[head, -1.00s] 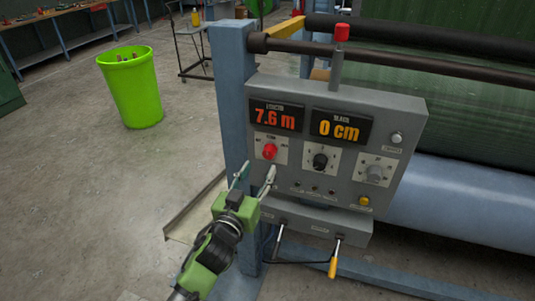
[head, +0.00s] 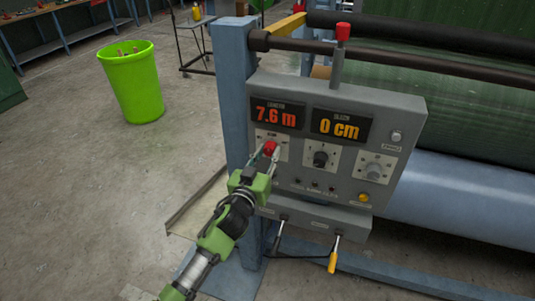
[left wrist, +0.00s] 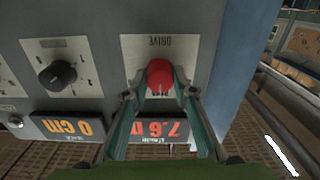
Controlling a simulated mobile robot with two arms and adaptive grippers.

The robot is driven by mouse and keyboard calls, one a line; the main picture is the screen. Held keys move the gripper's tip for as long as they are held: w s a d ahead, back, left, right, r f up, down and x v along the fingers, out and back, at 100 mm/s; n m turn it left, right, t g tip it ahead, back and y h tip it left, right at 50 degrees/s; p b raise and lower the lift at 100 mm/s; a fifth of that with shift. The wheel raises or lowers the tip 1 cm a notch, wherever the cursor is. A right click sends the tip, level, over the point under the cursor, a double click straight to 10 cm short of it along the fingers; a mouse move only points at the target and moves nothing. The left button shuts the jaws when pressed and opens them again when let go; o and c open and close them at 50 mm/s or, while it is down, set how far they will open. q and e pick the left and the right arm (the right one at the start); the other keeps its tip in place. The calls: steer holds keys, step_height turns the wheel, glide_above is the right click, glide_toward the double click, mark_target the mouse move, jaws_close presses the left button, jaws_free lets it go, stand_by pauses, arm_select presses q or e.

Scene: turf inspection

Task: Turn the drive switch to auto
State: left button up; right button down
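The drive switch is a red knob (head: 270,148) on a pale plate at the upper left of the grey control panel (head: 408,128). In the left wrist view the panel is upside down, and the red knob (left wrist: 160,74) sits beside the word DRIVE. My left gripper (head: 268,154) is at the knob, with one finger on each side. In the left wrist view its fingertips (left wrist: 161,84) close in on the knob's sides. The knob's pointing direction is too small to read. My right gripper is not in view.
A black knob (head: 320,159) and a grey knob (head: 373,171) are to the right of the drive switch. Displays reading 7.6 m (head: 277,115) and 0 cm (head: 340,125) are above. A blue post (head: 233,90) stands left, and a yellow-handled lever (head: 333,260) hangs below.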

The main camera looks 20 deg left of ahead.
arm_select(q)
steer(key=shift+c, duration=0.3)
steer(key=m, duration=0.5)
steer(key=shift+m, duration=0.4)
steer(key=m, duration=0.5)
steer(key=shift+m, duration=0.7)
steer(key=o, duration=1.1)
steer(key=shift+s, duration=0.1)
steer(key=s, duration=1.1)
steer(key=shift+s+a, duration=0.2)
steer(key=shift+s, duration=0.2)
